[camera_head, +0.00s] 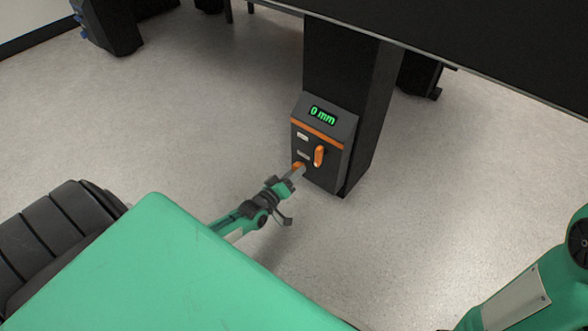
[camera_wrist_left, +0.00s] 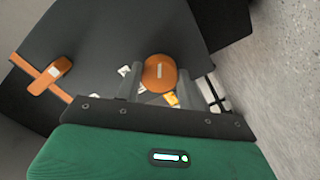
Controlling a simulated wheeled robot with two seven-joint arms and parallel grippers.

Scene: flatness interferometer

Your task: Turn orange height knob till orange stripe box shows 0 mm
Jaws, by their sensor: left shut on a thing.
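The dark control box with an orange stripe (camera_head: 317,134) is on the front of a black column in the head view. Its display (camera_head: 322,115) reads "0 mm" in green. My left gripper (camera_head: 297,172) reaches the box at its lower left and is shut on an orange knob (camera_head: 298,166). In the left wrist view the round orange knob (camera_wrist_left: 159,74) sits between the fingers, with a pale mark on its face. An orange lever-shaped handle (camera_head: 319,156) is on the box to the right of the knob. My right gripper is not in view.
The black column (camera_head: 370,110) rises to a dark tabletop (camera_head: 480,45) at the upper right. Small pale labels (camera_head: 302,136) are on the box. Grey floor around the column is open. Another dark support stands at the upper left.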

